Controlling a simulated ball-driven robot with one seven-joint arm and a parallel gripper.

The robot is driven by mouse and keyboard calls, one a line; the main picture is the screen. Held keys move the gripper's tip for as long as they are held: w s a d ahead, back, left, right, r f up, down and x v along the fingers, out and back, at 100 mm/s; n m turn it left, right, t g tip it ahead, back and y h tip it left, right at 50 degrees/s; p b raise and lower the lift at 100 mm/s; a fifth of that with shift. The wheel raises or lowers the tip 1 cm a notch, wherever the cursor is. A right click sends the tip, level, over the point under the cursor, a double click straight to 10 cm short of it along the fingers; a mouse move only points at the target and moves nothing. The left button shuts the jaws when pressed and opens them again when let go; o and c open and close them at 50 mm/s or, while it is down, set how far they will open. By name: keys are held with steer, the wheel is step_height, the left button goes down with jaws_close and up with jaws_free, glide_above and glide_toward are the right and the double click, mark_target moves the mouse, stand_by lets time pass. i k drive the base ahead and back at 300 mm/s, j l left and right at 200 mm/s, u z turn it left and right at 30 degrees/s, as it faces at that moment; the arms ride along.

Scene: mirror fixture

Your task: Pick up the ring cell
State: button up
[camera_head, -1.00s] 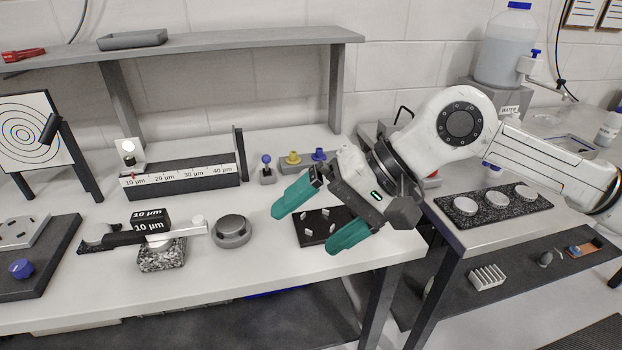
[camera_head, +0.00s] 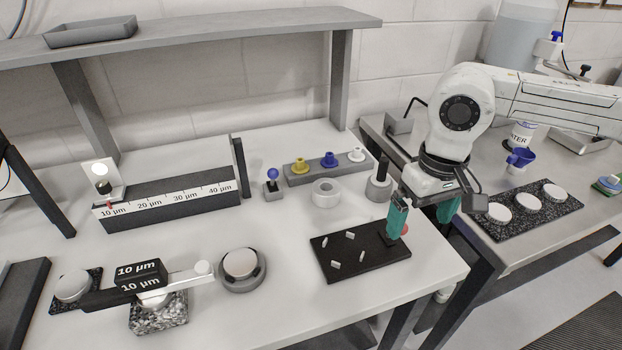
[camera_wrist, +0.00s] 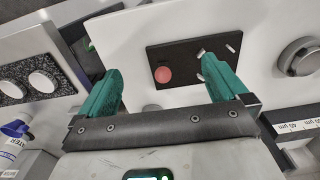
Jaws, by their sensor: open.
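A pale grey ring with a central hole (camera_head: 326,192), which looks like the ring cell, lies flat on the white bench in the head view. It is in front of the row of coloured knobs. I do not make it out in the wrist view. My gripper (camera_head: 423,218) is open and empty.
A knob rack (camera_head: 315,170) is behind the ring. A round grey holder (camera_head: 242,270) and balance arm (camera_head: 180,283) are front left. A shelf (camera_head: 200,35) spans the back.

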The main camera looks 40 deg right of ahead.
mark_target(326, 193)
steer(key=i, duration=0.85)
